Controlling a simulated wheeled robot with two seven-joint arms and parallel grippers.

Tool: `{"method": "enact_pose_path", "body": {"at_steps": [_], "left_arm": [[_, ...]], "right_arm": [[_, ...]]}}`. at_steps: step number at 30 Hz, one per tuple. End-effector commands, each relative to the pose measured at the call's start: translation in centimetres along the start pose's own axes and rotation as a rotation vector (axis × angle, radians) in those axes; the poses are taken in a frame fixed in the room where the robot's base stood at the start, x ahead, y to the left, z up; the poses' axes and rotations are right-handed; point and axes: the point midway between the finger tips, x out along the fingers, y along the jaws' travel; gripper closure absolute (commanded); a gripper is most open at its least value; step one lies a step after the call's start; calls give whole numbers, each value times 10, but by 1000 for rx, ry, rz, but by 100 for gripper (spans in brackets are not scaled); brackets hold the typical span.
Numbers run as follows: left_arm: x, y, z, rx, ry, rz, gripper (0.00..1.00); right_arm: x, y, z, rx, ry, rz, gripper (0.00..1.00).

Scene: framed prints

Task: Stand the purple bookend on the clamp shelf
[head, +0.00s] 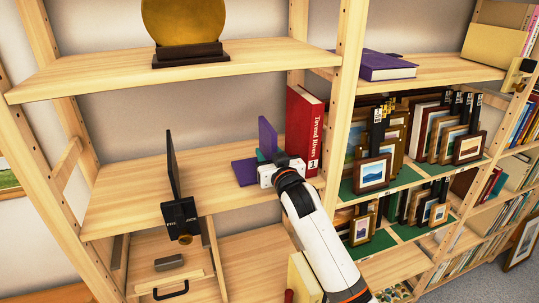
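The purple bookend (267,136) is upright on or just above the middle shelf (215,187), left of a red book (303,132). Its flat purple foot (244,173) points left. My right gripper (263,163) is at the bookend's lower part, coming in from the front right. A teal piece shows there between gripper and bookend. The fingertips are mostly hidden, so I cannot tell whether they grip. A black upright plate (173,163) with a black clamp (181,216) and a brass knob is at this shelf's front edge. My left gripper is out of view.
A gold disc (184,20) on a dark base stands on the shelf above. A purple book (386,65) lies on the upper right shelf. Framed prints (373,174) fill the right bay. The middle shelf is bare between the black plate and the purple foot.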

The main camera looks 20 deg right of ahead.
Motion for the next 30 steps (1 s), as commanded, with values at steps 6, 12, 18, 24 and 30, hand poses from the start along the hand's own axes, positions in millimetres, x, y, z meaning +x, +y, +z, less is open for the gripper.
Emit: {"method": "enact_pose_path", "body": {"at_steps": [6,12,18,24,30], "left_arm": [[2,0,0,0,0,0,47],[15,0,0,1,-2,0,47],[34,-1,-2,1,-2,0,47],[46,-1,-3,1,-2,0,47],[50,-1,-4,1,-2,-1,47]], "right_arm": [[-2,0,-5,0,8,0,60],[-27,0,-6,1,3,1,60],[-69,0,-6,-1,0,0,60],[-105,1,-3,0,-1,1,60],[-120,1,0,-1,-1,0,60]]}}
